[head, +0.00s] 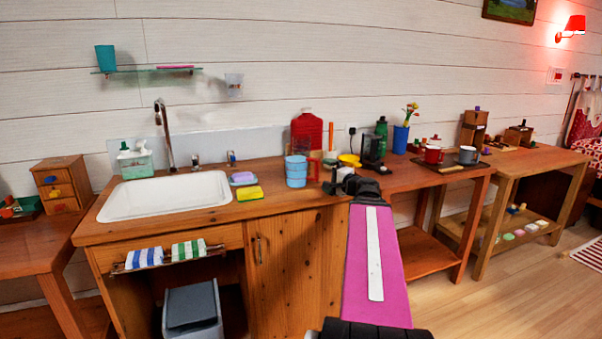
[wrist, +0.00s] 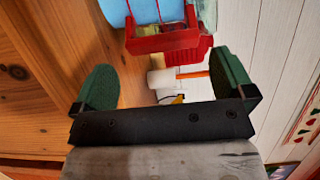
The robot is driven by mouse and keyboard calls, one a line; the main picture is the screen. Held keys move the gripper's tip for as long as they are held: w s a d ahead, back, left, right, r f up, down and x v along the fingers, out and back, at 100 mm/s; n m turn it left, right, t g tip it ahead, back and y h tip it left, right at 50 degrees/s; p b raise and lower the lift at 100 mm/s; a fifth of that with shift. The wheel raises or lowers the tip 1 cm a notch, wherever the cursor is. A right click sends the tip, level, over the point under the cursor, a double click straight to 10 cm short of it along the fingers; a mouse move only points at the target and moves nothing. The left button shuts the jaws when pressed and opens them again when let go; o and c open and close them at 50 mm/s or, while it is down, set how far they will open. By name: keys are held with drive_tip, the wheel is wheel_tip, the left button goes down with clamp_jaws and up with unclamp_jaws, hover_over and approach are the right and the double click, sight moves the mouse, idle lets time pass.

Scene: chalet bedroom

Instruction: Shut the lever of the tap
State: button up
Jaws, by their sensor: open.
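The tap has a tall curved metal spout (head: 164,135) at the back of the white sink (head: 160,197) in the head view. A small metal fitting (head: 195,161), perhaps its lever, stands right of the spout. It is too small to tell its position. My gripper is open in the wrist view (wrist: 166,87), its two green fingertips wide apart with nothing between them touching. In the head view my arm reaches over the counter's right part, well right of the sink. The tap does not show in the wrist view.
A yellow sponge (head: 249,193) lies at the sink's right. A red open-topped thing (wrist: 162,38) lies ahead in the wrist view.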

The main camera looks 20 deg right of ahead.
sight(308, 157)
drive_tip(key=x, duration=0.7)
drive_tip(key=shift+a, duration=0.1)
drive_tip(key=shift+s+r, duration=0.1)
drive_tip(key=c, duration=1.4)
drive_tip(key=shift+r, duration=0.85)
drive_tip(key=r, duration=0.2)
drive_tip(key=a+r, duration=0.1)
drive_tip(key=shift+s, duration=0.25)
drive_tip(key=s+a+r, duration=0.5)
drive_tip(key=a+r, duration=0.1)
drive_tip(key=a, duration=0.3)
drive_tip(key=shift+w+a+f+m+t+h, duration=0.2)
drive_tip(key=shift+w+a+m+h, duration=0.9)
drive_tip(key=shift+w, duration=1.75)
drive_tip(key=shift+w+a+r+m+t+h, duration=0.1)
drive_tip(key=shift+w+a+m+t+h, duration=0.25)
drive_tip(key=shift+w+a+h, duration=1.5)
drive_tip(key=shift+w+a+f+m+t+h, duration=0.15)
drive_tip(key=shift+w+a+m+h, duration=0.55)
drive_tip(key=shift+w+a, duration=2.1)
